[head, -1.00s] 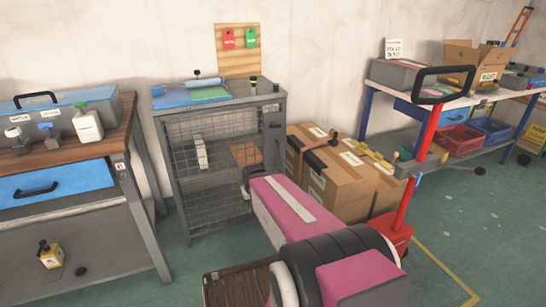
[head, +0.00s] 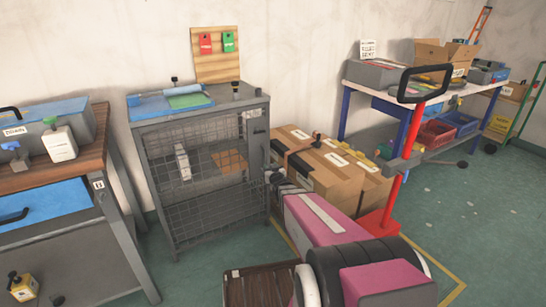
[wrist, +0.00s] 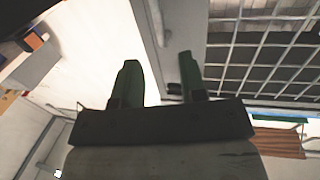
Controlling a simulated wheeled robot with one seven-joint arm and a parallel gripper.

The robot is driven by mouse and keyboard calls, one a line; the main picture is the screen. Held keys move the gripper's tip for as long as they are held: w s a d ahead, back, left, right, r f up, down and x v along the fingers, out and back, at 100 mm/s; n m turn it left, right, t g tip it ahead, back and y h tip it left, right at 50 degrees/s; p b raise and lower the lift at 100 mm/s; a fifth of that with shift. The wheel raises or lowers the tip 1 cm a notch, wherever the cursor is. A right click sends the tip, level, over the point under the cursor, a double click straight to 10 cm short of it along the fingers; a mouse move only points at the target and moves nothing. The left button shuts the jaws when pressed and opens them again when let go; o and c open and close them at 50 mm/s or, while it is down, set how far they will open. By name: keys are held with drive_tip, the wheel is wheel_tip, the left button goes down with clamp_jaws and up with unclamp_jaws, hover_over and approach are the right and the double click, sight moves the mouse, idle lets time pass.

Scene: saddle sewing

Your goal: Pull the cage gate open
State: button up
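The cage is a grey metal cabinet (head: 257,150) with a wire-mesh gate (head: 195,225) across its front. The gate looks flush with the frame, and I cannot make out its handle or latch clearly. A white item and a brown panel show behind the mesh. My gripper (head: 273,178) is at the cage's right front edge, partly hidden by my pink arm. In the wrist view, my gripper's two green fingers (wrist: 159,82) are apart with nothing seen between them. The grey frame and mesh (wrist: 262,55) lie just beyond them; contact cannot be told.
A wooden bench (head: 80,160) with a blue drawer stands left of the cage. Cardboard boxes (head: 330,172) sit close on its right. A red post (head: 404,165) with a black handle and a shelf of bins stand farther right. Green floor shows in front of the cage.

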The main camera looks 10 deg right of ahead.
drive_tip(key=w, duration=0.7)
drive_tip(key=w+a, duration=0.1)
drive_tip(key=w, duration=0.2)
drive_tip(key=shift+w, duration=0.4)
drive_tip(key=shift+r, duration=0.1)
drive_tip(key=shift+s, duration=0.1)
clamp_jaws()
